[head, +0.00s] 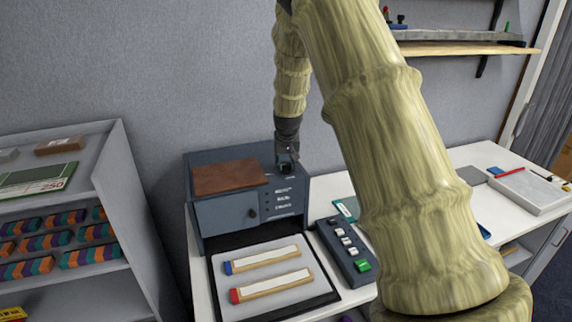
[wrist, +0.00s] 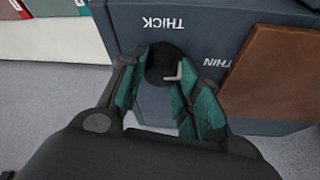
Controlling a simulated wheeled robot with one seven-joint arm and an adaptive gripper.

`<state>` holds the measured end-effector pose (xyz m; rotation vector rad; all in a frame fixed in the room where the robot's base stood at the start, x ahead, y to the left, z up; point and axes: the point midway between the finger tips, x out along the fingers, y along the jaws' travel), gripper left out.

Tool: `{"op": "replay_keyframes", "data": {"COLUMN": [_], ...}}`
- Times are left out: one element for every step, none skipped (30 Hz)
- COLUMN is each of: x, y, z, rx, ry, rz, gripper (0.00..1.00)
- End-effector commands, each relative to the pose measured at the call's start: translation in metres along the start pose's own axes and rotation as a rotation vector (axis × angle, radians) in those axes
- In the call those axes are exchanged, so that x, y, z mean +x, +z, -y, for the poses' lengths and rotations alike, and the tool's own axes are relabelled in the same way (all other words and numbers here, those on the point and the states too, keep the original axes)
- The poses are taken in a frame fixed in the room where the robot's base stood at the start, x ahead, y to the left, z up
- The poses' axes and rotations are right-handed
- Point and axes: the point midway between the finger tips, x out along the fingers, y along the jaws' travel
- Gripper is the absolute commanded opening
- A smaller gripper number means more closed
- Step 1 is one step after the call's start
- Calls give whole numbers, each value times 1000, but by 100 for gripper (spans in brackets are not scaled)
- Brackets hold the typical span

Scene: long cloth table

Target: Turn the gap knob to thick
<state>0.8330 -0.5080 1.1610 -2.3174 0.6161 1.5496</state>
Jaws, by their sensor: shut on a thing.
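The gap knob (wrist: 163,66) is a dark round knob with a pale pointer mark, on top of the blue-grey machine (head: 233,213). In the wrist view the labels THICK (wrist: 165,22) and THIN (wrist: 217,62) stand near it, upside down. The pale mark points between them, roughly toward the right. My gripper (wrist: 163,78) is shut on the knob, with one teal finger on each side of it. In the head view my gripper (head: 287,163) is at the machine's top right corner and hides the knob.
A brown plate (head: 228,175) lies on the machine top beside the knob. A tray (head: 222,306) with two pale bars stands in front. A button box (head: 343,248) with a green button is to the right. A shelf unit (head: 124,190) stands at left.

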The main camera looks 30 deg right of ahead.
Motion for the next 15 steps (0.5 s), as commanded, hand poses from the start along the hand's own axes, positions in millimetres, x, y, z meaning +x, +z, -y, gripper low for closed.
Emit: {"op": "replay_keyframes", "data": {"x": [2, 2, 3, 3, 3, 3, 3, 3, 3, 2, 2, 3, 3, 3, 2], "y": [2, 2, 2, 2, 2, 2, 2, 2, 2, 2, 2, 2, 2, 2, 1], "z": [-1, -1, -1, -1, -1, -1, -1, -2, -2, -2, -2, -3, -2, -3, -3], "rx": [-24, -45, -74, -96, -120, -154, -178, -205, -240, -267, -292, -328, -354, -381, -415], "ry": [-16, -24, -37, -46, -57, -71, -82, -92, -107, -118, -129, -143, -155, -165, -179], "rz": [3, 3, 3, 3, 3, 3, 3, 3, 2, 2, 1, 2, 2, 3, 2], "gripper": [9, 9, 9, 9, 9, 9, 9, 9, 9, 9, 9, 9, 9, 9, 9]}}
